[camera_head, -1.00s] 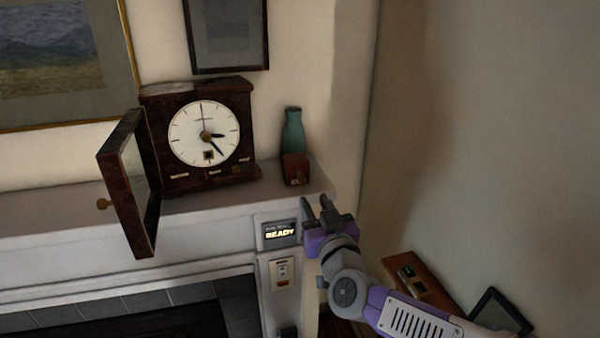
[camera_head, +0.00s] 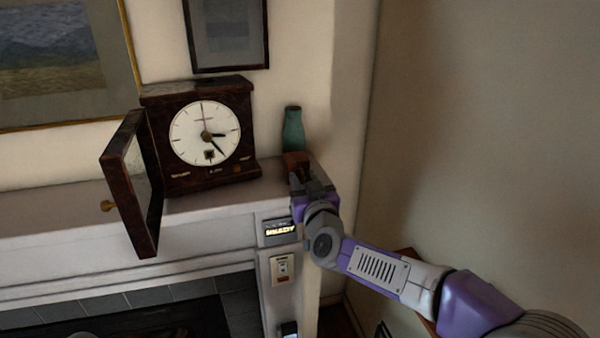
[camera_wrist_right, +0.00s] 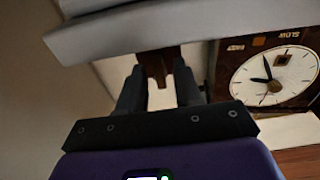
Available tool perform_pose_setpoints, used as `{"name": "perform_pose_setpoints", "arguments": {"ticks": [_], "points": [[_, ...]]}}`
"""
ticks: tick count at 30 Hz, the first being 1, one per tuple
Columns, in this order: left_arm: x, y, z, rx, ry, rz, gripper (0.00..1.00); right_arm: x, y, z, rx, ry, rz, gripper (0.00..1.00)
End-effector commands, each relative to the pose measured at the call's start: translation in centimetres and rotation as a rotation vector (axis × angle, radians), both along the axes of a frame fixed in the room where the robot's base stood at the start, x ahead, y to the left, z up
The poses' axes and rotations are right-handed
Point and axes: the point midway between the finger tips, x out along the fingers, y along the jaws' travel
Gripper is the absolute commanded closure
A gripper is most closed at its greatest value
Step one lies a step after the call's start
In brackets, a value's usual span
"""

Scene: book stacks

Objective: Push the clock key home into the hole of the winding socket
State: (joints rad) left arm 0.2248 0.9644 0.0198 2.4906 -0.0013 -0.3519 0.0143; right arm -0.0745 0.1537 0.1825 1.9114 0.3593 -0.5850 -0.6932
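The clock stands on the mantel with its dial (camera_head: 205,133) facing out and its glass door (camera_head: 132,185) swung open to the left. A small square on the lower dial (camera_head: 209,155) looks like the winding socket; it also shows in the right wrist view (camera_wrist_right: 283,60), upside down. My right gripper (camera_head: 312,182) is at the mantel edge just before this block. In the wrist view my right gripper (camera_wrist_right: 159,75) has its fingers apart, with the brown block between or just beyond them. I cannot make out the clock key.
A lit display (camera_head: 279,231) and a switch plate (camera_head: 283,269) are on the mantel's front. The mantel top between clock and block is clear.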

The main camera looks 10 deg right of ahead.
Motion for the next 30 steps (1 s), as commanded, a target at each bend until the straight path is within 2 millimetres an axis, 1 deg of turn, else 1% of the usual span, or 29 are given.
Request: {"name": "perform_pose_setpoints", "arguments": {"ticks": [4, 9, 11, 18, 30], "points": [[0.0, 0.0, 0.0, 0.0, 0.0, 0.0, 0.57, 0.0, 0.0, 0.0, 0.0, 0.0, 0.0, 0.66], [0.0, 0.0, 0.0, 0.0, 0.0, 0.0, 0.57, 0.0, 0.0, 0.0, 0.0, 0.0, 0.0, 0.92], [0.0, 0.0, 0.0, 0.0, 0.0, 0.0, 0.57, 0.0, 0.0, 0.0, 0.0, 0.0, 0.0, 1.0], [0.0, 0.0, -0.1, 0.0, 0.0, 0.0, 0.57, -0.2, 0.0, 0.0, 0.0, -0.002, -0.001, 1.0], [0.0, 0.0, -0.5, 0.0, 0.0, 0.0, 0.57, -1.7, -0.1, -0.1, -0.001, -0.002, 0.0, 1.0]]}}
